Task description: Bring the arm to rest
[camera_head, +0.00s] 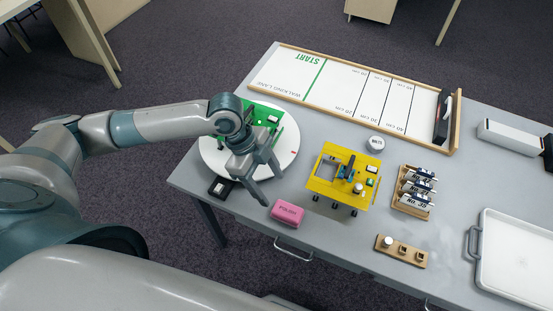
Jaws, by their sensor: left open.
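My left arm reaches in from the left of the head view. Its gripper (266,188) points down above the front left of the grey table (300,229). Its two fingers are spread with nothing between them. It hangs in front of a round white turntable-like disc (216,158) that carries a green board (262,112), and hides part of both. A pink block marked POLISH (287,212) lies just right of and nearer than the fingers. My right gripper is not in the view.
A yellow wheeled board (327,172) stands right of the gripper. Behind it lies the walking lane (330,84). A wooden rack (412,205), a small wooden block holder (401,251) and a white tray (515,262) lie to the right. A black item (221,188) sits at the left edge.

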